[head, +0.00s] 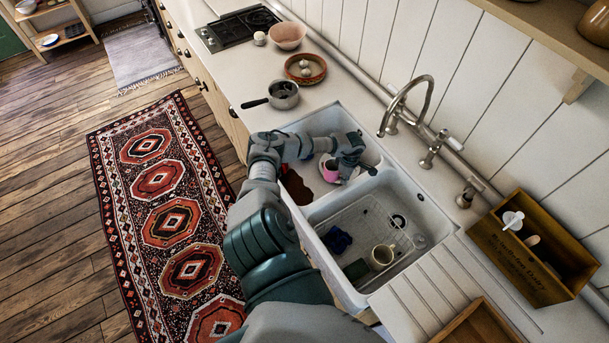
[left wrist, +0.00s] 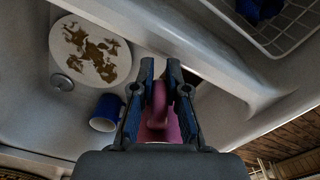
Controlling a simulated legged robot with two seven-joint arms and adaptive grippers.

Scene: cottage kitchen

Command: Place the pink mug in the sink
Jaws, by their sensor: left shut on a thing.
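The pink mug (head: 330,171) is held in my left gripper (head: 345,160) over the farther basin of the white double sink (head: 357,188). In the left wrist view, the two fingers of my left gripper (left wrist: 160,75) are closed on the pink mug (left wrist: 160,124), whose handle shows between them. The gripper hides part of the mug, and I cannot tell whether the mug touches the basin floor. My right gripper is not in view.
A stained white plate (left wrist: 90,50) and a blue mug (left wrist: 105,112) lie in the farther basin.

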